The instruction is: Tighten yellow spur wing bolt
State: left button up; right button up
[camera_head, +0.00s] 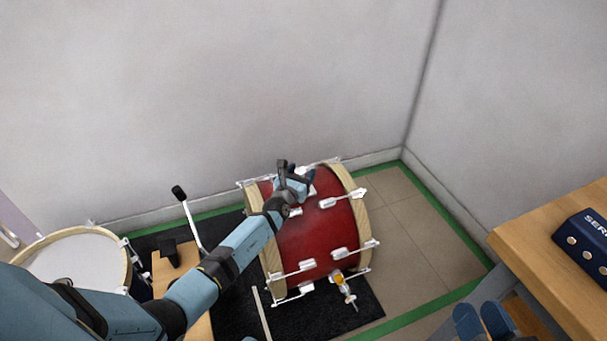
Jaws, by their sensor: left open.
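The yellow spur wing bolt (339,278) sits low on the near right side of the red bass drum (310,238), at the top of a metal spur leg (348,294). My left gripper (296,178) is open over the far upper part of the drum, well away from the yellow bolt. My arm hides part of the drum's left side. I cannot tell whether the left fingers touch the drum. Blue finger-like parts of my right gripper (482,318) show at the bottom edge, beside the table; their opening is unclear.
The drum stands on a black mat (358,312) bordered by green tape. A white-headed drum (78,262) and a pedal beater (179,193) stand at left. A wooden table (535,235) with a dark blue box (584,240) is at right. Tiled floor right of the drum is clear.

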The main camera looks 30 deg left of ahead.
pick_arm(q)
jog(key=shift+w, duration=0.95)
pick_arm(e)
jog(key=shift+w+d+r+n, duration=0.1)
jog(key=shift+w+d+n, duration=0.05)
jog(key=shift+w+n, duration=0.15)
pick_arm(q)
jog(key=shift+c, duration=0.2)
grip_shut()
jog(key=s+a, duration=0.3)
jog(key=shift+s+a+p, duration=0.15)
jog(key=shift+s+p, duration=0.15)
jog(key=shift+p, duration=0.05)
jog(key=shift+s+a, duration=0.25)
jog(key=shift+s, duration=0.05)
jog(key=shift+o, duration=0.2)
grip_release()
pick_arm(e)
jog(key=shift+s+a+m, duration=0.2)
jog(key=shift+s+m, duration=0.1)
jog(key=shift+m, duration=0.1)
